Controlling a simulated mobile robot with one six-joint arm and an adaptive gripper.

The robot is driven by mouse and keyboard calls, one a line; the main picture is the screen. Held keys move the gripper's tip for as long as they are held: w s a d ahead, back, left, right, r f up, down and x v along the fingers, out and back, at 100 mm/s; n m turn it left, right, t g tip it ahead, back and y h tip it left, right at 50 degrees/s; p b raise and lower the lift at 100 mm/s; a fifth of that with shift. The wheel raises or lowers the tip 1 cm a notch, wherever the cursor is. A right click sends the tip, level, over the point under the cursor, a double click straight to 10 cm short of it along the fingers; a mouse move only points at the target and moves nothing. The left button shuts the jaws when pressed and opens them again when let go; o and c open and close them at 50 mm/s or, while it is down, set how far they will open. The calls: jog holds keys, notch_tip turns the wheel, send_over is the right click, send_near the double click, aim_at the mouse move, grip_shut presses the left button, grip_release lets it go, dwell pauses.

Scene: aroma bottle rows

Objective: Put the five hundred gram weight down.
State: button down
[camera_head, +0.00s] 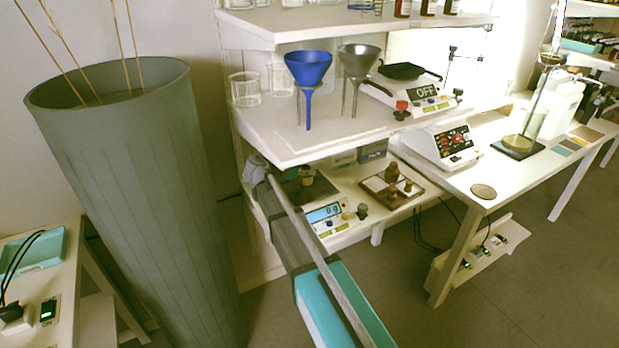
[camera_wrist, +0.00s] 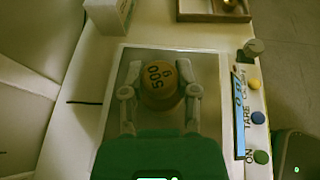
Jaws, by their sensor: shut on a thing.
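The brass weight marked 500 g (camera_wrist: 162,86) sits between the two fingers of my gripper (camera_wrist: 160,92), which is shut on it. The weight is over the square pan of the balance (camera_wrist: 210,120); I cannot tell whether it touches the pan. In the head view the weight (camera_head: 306,176) shows small above the pan of the balance (camera_head: 335,230), partly behind my arm. The balance display (camera_head: 323,213) is lit and seems to read about zero.
A wooden weight tray (camera_head: 410,203) with several brass weights lies right of the balance. A white box (camera_wrist: 108,14) stands behind the pan. A shelf with a blue funnel (camera_head: 308,68) hangs above. A tall grey-green planter (camera_head: 135,190) stands at left.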

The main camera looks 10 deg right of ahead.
jog(key=shift+f+b, duration=0.55)
jog(key=shift+f, duration=0.25)
jog(key=shift+f, duration=0.15)
jog(key=shift+c, duration=1.8)
grip_release()
jog(key=shift+r, duration=0.25)
jog(key=shift+p+v, duration=1.5)
jog(key=shift+v, duration=2.25)
